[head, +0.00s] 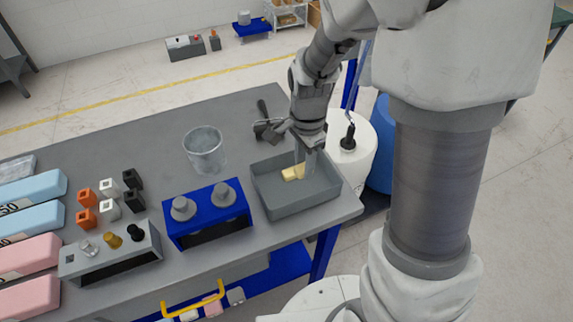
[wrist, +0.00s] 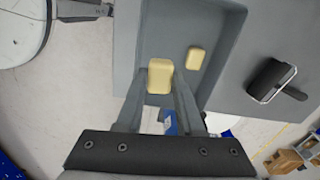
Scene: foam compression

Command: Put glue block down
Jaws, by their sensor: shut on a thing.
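My gripper (head: 303,163) points down into a grey tray (head: 297,208) at the right end of the table. In the wrist view its two fingers (wrist: 160,78) are shut on a pale yellow glue block (wrist: 160,70). A second, smaller-looking yellow block (wrist: 195,58) lies on the floor of the grey tray (wrist: 213,25), apart from the held one. In the head view yellow (head: 292,173) shows beside the fingers, and I cannot clearly separate the two blocks. Whether the held block touches the tray floor is not clear.
A blue stand (head: 207,215) with two grey knobbed pieces is left of the tray. A clear cup (head: 205,151) stands behind it. A dark-handled tool (head: 264,112) lies behind the tray. Small square blocks, a grey stand (head: 110,253) and blue and pink foam bars fill the left.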

